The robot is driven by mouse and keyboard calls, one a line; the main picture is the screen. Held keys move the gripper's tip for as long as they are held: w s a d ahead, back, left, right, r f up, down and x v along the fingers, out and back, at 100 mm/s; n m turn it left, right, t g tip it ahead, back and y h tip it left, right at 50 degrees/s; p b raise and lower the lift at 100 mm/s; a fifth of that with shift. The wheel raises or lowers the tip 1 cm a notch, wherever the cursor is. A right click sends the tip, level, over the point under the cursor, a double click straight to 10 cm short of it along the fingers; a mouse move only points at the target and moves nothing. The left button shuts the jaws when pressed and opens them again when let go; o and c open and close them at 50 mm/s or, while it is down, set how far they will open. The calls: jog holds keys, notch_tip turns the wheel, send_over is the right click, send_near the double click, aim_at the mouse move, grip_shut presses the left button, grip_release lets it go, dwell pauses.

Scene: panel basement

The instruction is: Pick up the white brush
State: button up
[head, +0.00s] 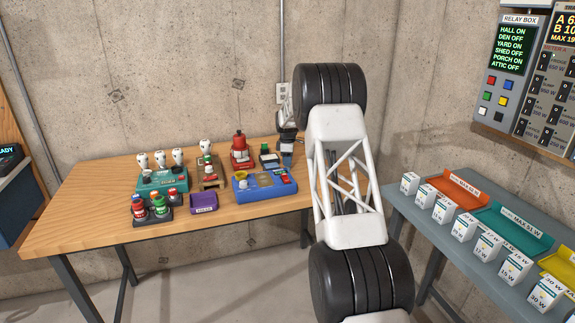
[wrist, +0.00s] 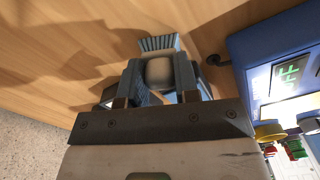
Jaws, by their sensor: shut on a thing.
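My gripper (wrist: 157,82) is shut on a small pale, rounded thing, which I take to be the white brush (wrist: 158,70). It sits between the two fingers in the wrist view, in shade, with a ridged blue-grey edge beyond it. In the head view my gripper (head: 287,150) is at the back right of the wooden table (head: 100,215), just behind the blue device (head: 250,193). The brush cannot be made out there. Whether it touches the table is unclear.
The blue device (wrist: 250,50) is close right of my gripper. A red device (head: 241,155), a teal stand (head: 160,183) and a purple tray (head: 203,204) stand to the left. A grey table (head: 440,250) with white boxes and coloured trays is at right. The table's front left is clear.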

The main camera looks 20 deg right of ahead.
jog(key=shift+r, duration=0.1)
jog(key=shift+r, duration=4.9)
jog(key=shift+o, duration=1.4)
jog(key=shift+c, duration=0.7)
jog(key=shift+s+a+r, duration=0.15)
jog(key=shift+s+a, duration=0.15)
jog(key=shift+a, duration=0.3)
jog(key=s+a+r, duration=0.3)
jog(key=s+a, duration=1.1)
jog(key=a, duration=0.2)
